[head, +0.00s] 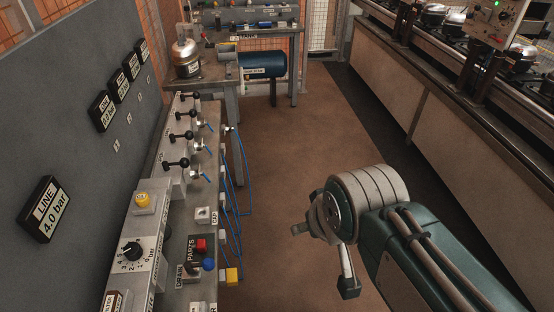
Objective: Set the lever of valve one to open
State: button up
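A row of valve levers with black ball knobs stands on the grey bench block at left: the nearest (176,164), one behind it (178,135), a third (182,116) and the farthest (188,97). Their bars lie roughly crosswise in the picture. I cannot read any numbers, so I cannot tell which is valve one or its setting. My gripper (323,259) hangs over the floor, to the right of the bench and apart from all levers. Its two dark fingertips show wide apart with nothing between them.
A LINE gauge (45,209) reads 4.0 bar on the grey panel. A regulator knob (131,249) and a parts tray (198,246) are on the near bench. Blue hoses (243,180) hang off its right edge. A blue tank (263,65) is behind. The brown floor between is clear.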

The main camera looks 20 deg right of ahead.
aim_at(185, 162)
jog(key=i+l+u, duration=0.2)
jog(key=i+u, duration=0.25)
jog(key=i+l+u, duration=0.4)
jog(key=i+j, duration=0.05)
